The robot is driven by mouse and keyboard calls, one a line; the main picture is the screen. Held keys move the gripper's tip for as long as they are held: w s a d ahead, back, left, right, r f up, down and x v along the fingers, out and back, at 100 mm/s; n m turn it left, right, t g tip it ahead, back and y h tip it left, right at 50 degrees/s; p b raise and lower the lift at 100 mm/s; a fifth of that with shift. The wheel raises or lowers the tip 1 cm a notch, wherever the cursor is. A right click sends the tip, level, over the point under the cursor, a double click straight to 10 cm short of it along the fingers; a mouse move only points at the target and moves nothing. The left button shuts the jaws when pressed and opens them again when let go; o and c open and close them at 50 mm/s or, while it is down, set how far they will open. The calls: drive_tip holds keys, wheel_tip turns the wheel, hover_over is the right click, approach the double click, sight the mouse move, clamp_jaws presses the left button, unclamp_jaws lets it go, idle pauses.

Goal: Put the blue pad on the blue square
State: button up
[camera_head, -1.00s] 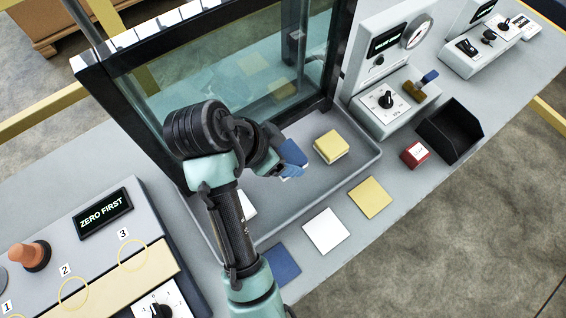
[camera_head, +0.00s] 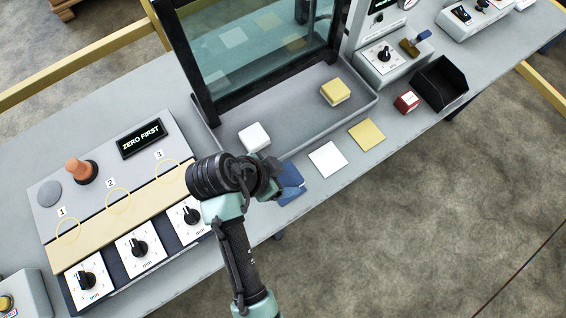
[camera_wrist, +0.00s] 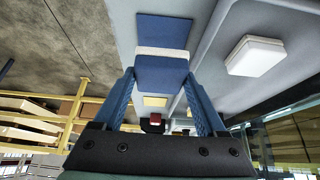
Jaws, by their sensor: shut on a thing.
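My gripper (camera_head: 285,180) is low at the front edge of the table, over or beside the blue square (camera_head: 292,197), which it partly covers in the head view. In the wrist view my gripper (camera_wrist: 158,80) has its two blue fingers shut on the blue pad (camera_wrist: 160,72). The blue square (camera_wrist: 165,30) shows flat on the table beyond the pad, with a pale strip between them. The pad looks apart from the square in that view; its height above the table is unclear. In the head view, fingers and pad are hard to separate.
A white square (camera_head: 328,158) and a yellow square (camera_head: 367,134) lie to the right. A white pad (camera_head: 254,138) and a yellow pad (camera_head: 335,92) sit in the grey tray (camera_head: 300,122) behind. A control panel with knobs (camera_head: 140,248) stands left. A red block (camera_head: 406,101) is farther right.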

sight(283, 184)
drive_tip(key=shift+f, duration=2.15)
drive_tip(key=shift+f, duration=0.2)
drive_tip(key=o, duration=1.3)
drive_tip(key=shift+r, duration=0.1)
